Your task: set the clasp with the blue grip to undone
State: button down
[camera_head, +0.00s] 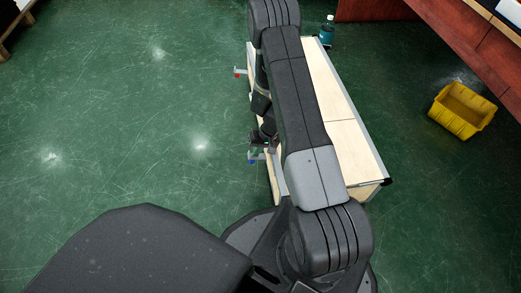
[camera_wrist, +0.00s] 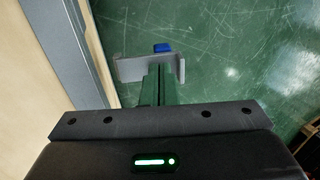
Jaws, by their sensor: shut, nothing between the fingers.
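The clasp with the blue grip (camera_head: 252,161) sticks out from the left side of a long pale wooden case, near its front end. In the wrist view its blue grip (camera_wrist: 162,47) shows just beyond my fingertips, with a grey metal piece (camera_wrist: 130,69) below it. My gripper (camera_wrist: 160,72) is shut and empty, its fingers close to the grey piece; I cannot tell whether they touch it. Whether the clasp is done up or undone is unclear.
The pale case (camera_head: 345,125) stands on a green floor under my arm. A second clasp with a red grip (camera_head: 238,73) juts from its far left side. A bottle (camera_head: 327,31) is behind it, a yellow crate (camera_head: 462,110) to the right.

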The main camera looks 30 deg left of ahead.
jog(key=shift+s+a+f+b, duration=0.2)
jog(key=shift+f+b, duration=0.05)
jog(key=shift+b, duration=0.1)
dwell(0.4)
jog(key=s+a+p+v, duration=0.1)
jog(key=p+v, duration=0.3)
jog(key=v, duration=1)
jog(key=shift+r+p, duration=0.3)
jog(key=shift+a+f, duration=0.1)
jog(key=b, duration=0.5)
send_near(264, 156)
jog(key=s+a+f, duration=0.4)
jog(key=a+f, duration=0.1)
jog(key=shift+s+a+f, duration=0.15)
jog(key=shift+s, duration=0.25)
